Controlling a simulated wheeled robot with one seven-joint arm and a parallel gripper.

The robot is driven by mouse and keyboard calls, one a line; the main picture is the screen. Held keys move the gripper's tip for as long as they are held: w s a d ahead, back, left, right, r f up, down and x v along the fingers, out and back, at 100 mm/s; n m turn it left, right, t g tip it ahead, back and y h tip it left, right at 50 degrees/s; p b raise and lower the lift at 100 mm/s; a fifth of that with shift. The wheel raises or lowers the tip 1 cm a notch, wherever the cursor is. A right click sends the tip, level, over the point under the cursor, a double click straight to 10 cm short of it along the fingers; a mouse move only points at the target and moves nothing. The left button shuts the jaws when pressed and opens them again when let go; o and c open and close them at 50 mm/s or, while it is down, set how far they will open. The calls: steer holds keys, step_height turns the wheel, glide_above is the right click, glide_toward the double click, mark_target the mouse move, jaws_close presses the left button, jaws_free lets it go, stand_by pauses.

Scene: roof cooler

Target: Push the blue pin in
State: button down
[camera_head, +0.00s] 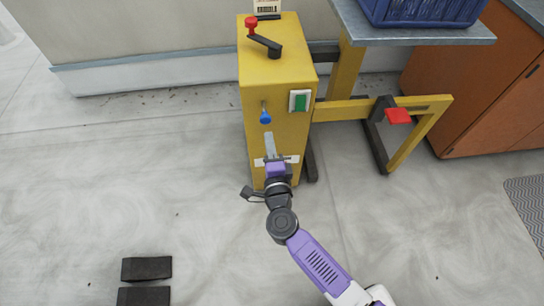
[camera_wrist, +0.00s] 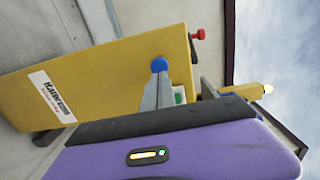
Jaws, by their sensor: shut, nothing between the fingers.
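The blue pin (camera_head: 265,118) has a round blue knob and sticks out of the front face of the yellow machine (camera_head: 277,90). It also shows in the wrist view (camera_wrist: 158,64), right at the end of my fingers. My gripper (camera_head: 269,134) is shut and empty, with its grey fingers pointing up toward the knob from just below it in the head view. In the wrist view my fingertips (camera_wrist: 158,74) overlap the lower edge of the knob. I cannot tell whether they touch it.
A green switch (camera_head: 299,101) sits right of the pin. A red-knobbed crank (camera_head: 262,38) is on top of the machine. A yellow frame with a red pedal (camera_head: 397,116) and a table with a blue crate (camera_head: 420,12) stand right. Dark blocks (camera_head: 146,268) lie on the floor, front left.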

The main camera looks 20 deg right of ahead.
mark_target(266, 121)
steer(key=shift+b+x, duration=0.4)
steer(key=shift+x, duration=2)
steer(key=x, duration=0.4)
steer(key=shift+s, duration=0.1)
steer(key=shift+d+r, duration=0.15)
steer(key=shift+r, duration=0.05)
